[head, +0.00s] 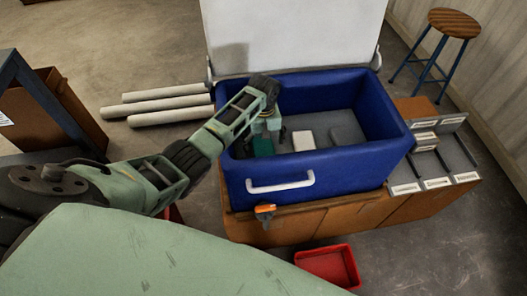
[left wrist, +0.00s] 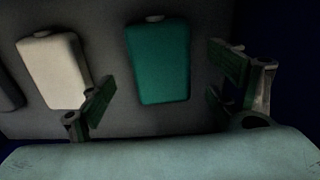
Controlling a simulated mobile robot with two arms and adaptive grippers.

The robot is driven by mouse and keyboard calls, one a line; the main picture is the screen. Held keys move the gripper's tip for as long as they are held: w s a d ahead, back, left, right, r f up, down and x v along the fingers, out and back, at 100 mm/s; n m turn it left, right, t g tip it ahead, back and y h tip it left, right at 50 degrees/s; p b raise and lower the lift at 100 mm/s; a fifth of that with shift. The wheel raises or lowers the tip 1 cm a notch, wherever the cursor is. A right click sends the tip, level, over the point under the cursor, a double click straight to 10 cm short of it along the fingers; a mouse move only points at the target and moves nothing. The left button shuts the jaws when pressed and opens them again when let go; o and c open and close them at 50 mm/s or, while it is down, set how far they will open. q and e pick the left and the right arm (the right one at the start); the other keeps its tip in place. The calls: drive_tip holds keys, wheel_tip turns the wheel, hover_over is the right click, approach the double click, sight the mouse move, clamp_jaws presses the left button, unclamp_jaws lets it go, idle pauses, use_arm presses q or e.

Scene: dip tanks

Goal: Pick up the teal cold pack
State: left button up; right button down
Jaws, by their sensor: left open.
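The teal cold pack (head: 263,147) lies on the floor of the blue cooler (head: 272,190), near its left wall. In the left wrist view the teal pack (left wrist: 160,62) shows almost whole, between and beyond my two fingers. My left gripper (head: 266,128) reaches down inside the cooler above the teal pack. In the left wrist view the left gripper (left wrist: 163,82) is open, with nothing between its fingers. How far the fingertips are above the pack is hard to tell. My right gripper is not in view.
A white pack (head: 303,140) lies to the right of the teal one, close to one finger in the left wrist view. The cooler's walls surround the gripper, and its white lid (head: 300,35) stands open behind. A sectioned grey tray (head: 455,155) is at right, a red bin (head: 328,266) below.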

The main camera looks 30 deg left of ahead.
sight(264, 148)
use_arm(q)
wheel_tip(264, 148, down, 4)
drive_tip(key=shift+b, duration=0.35)
drive_tip(key=c, duration=1.5)
drive_tip(key=shift+r, duration=0.1)
